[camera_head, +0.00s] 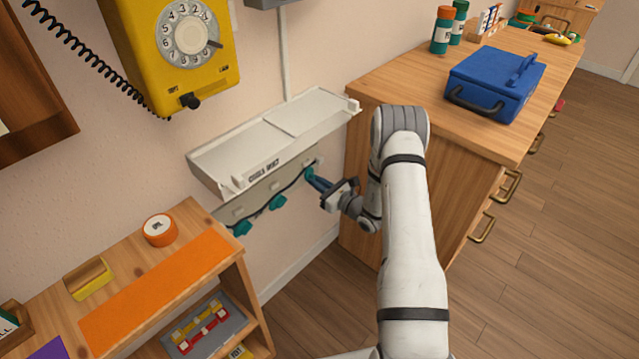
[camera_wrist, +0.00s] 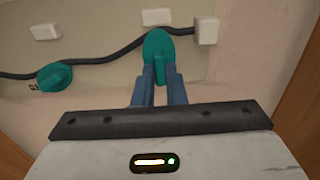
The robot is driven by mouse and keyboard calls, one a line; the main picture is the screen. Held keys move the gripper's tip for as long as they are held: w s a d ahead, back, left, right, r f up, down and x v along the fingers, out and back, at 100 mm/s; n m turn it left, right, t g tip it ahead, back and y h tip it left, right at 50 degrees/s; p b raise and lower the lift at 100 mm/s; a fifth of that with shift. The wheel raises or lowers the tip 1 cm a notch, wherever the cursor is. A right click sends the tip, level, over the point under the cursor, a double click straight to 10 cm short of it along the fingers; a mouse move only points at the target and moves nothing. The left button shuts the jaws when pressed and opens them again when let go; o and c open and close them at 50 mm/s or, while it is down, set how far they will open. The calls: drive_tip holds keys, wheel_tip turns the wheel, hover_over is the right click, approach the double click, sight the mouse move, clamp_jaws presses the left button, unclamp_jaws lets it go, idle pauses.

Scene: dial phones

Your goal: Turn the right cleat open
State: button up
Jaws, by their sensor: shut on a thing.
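Several teal cleats sit in a row along a black cable on the plate under the white wall shelf. The right cleat (camera_wrist: 159,48) is at the right end of the row, and its lever points down toward me in the wrist view. It also shows in the head view (camera_head: 310,172). My gripper (camera_wrist: 158,82) is shut on the lever of the right cleat, with a blue finger on each side. In the head view my gripper (camera_head: 317,182) reaches in from the right. The middle cleat (camera_head: 277,202) and left cleat (camera_head: 242,228) are apart from it.
The white shelf (camera_head: 225,163) juts out just above the cleats. A wooden cabinet (camera_head: 400,85) with a blue case (camera_head: 497,82) stands close on the right. A low wooden shelf unit (camera_head: 190,215) stands at left. A yellow dial phone (camera_head: 175,60) hangs above.

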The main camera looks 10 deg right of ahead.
drive_tip(key=shift+f, duration=0.1)
clamp_jaws()
drive_tip(key=shift+n+b, duration=9.75)
drive_tip(key=shift+n, duration=1.65)
drive_tip(key=o, duration=0.6)
unclamp_jaws()
drive_tip(key=shift+o, duration=0.2)
drive_tip(key=shift+s, duration=0.1)
